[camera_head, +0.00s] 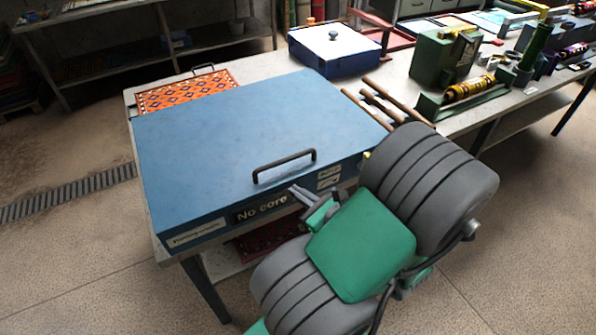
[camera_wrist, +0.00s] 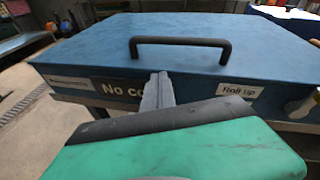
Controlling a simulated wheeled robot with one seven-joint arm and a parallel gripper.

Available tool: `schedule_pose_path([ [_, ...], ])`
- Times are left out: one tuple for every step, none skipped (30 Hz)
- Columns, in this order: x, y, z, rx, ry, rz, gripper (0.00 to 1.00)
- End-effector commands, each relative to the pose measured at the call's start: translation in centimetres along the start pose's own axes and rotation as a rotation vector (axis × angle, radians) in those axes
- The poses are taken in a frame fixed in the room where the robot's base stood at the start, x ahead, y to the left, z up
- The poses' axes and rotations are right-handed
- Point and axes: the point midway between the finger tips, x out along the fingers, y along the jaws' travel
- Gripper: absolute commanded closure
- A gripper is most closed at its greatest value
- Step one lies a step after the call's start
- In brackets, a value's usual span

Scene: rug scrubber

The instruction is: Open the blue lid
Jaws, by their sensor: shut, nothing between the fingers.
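The blue lid (camera_head: 230,145) is a large flat slab lying level on a box on the table, and it looks closed. A black bar handle (camera_head: 284,165) stands on its top near the front edge. In the wrist view the blue lid (camera_wrist: 90,52) fills the upper part, with the handle (camera_wrist: 180,41) upright above the fingers. My gripper (camera_head: 294,190) is shut and empty, in front of the lid's front face, below and apart from the handle. In the wrist view my gripper (camera_wrist: 158,78) points at the front face and hides part of its "No core" label.
An orange patterned rug (camera_head: 185,93) lies behind the lid on the table (camera_head: 135,95). A blue box with a white top (camera_head: 335,45) stands at the back. Wooden rods (camera_head: 385,102) and a green machine (camera_head: 443,58) are to the right. The floor in front is clear.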

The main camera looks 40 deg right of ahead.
Motion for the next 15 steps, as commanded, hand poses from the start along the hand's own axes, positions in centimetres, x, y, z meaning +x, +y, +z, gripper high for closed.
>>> schedule_pose_path([
  [-1.1,-1.7,-0.3,0.1,-0.039,-0.085,1.0],
  [-1.6,-2.5,-0.3,0.147,-0.06,-0.123,1.0],
  [-2.2,-3.2,-0.2,0.192,-0.083,-0.159,1.0],
  [-2.5,-3.6,-0.2,0.216,-0.096,-0.178,1.0],
  [-2.7,-3.9,-0.2,0.231,-0.104,-0.192,1.0],
  [-2.7,-4.1,-0.3,0.241,-0.11,-0.2,1.0],
  [-2.7,-4.2,-0.4,0.244,-0.111,-0.201,1.0],
  [-2.6,-4.2,-0.5,0.242,-0.111,-0.201,1.0],
  [-2.4,-4.3,-0.7,0.239,-0.108,-0.199,1.0],
  [-2.3,-4.3,-0.9,0.236,-0.106,-0.198,1.0],
  [-2.1,-4.4,-1.0,0.235,-0.104,-0.197,1.0],
  [-1.9,-4.4,-1.2,0.233,-0.102,-0.196,1.0],
  [-1.7,-4.5,-1.3,0.233,-0.101,-0.197,1.0],
  [-1.6,-4.6,-1.4,0.232,-0.1,-0.197,1.0],
  [-1.3,-4.6,-1.4,0.231,-0.099,-0.196,1.0],
])
